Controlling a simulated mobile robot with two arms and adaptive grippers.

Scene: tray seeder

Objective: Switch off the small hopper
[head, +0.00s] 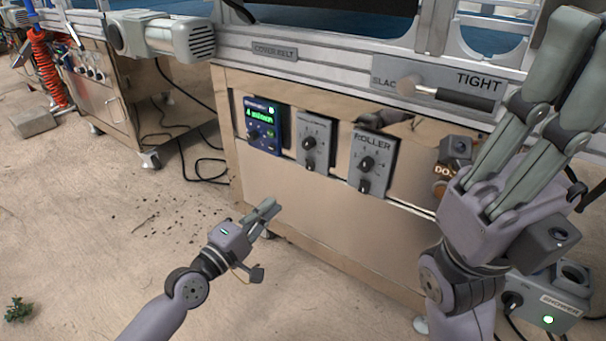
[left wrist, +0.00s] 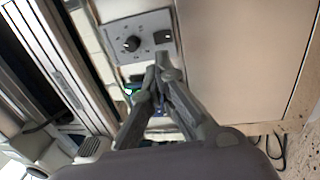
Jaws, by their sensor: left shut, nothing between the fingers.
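No label reading "small hopper" is readable. A grey control box (head: 314,142) with a dark knob and a lower switch is on the metal cabinet front, between a blue box with a green display (head: 263,124) and a grey box marked ROLLER (head: 370,160). The middle box's label is too small to read. My left gripper (head: 268,209) is shut and empty, low in front of the cabinet. In the left wrist view its fingertips (left wrist: 161,62) appear just below a grey box (left wrist: 118,26) with a knob and dark switch. My right gripper (head: 572,50) is raised at the right; its jaw opening is unclear.
A SLACK/TIGHT lever (head: 440,92) is on the rail above. The floor at left is mostly open, with cables near the cabinet.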

